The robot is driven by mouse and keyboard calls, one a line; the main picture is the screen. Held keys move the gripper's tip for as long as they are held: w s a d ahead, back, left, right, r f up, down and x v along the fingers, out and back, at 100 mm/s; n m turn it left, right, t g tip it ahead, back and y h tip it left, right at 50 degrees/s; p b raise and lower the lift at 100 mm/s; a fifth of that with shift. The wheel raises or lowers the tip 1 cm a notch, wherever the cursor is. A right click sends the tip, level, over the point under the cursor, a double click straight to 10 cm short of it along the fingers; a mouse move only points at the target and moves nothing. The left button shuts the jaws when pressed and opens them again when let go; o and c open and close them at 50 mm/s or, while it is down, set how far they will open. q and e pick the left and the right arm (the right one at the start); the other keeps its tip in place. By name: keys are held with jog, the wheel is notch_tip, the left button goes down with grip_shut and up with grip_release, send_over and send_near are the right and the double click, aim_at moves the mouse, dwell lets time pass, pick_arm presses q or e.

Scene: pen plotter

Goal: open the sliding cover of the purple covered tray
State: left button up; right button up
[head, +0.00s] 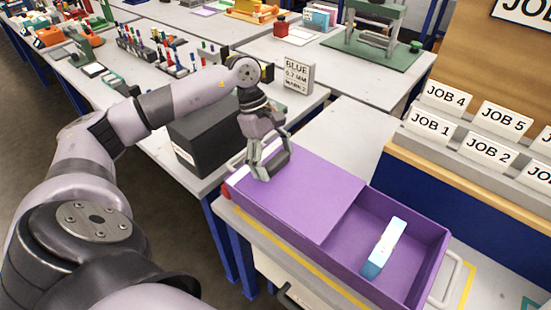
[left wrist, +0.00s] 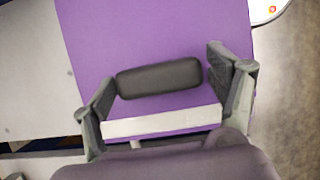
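The purple covered tray (head: 405,282) lies on the bench in the head view. Its sliding cover (head: 310,188) lies over the left part, while the right part is open. A white and blue piece (head: 385,248) lies inside the open part. In the left wrist view, a dark grey handle (left wrist: 160,78) stands on the purple cover (left wrist: 150,30), with a white strip below it. My left gripper (head: 270,165) is over the cover's left end. Its open fingers (left wrist: 162,72) are at either end of the handle, with small gaps visible. My right gripper is not in view.
A dark box (head: 205,140) stands left of the tray, behind my left gripper. A sign reading BLUE (head: 298,75) is farther back. Job card slots (head: 430,125) stand at the right. A light handle (head: 448,280) sticks out at the tray's right end.

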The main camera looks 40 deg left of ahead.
pick_arm(q)
jog(key=shift+o, duration=0.8)
jog(key=shift+d, duration=0.1)
jog(key=v, duration=1.2)
jog(key=shift+w, duration=0.1)
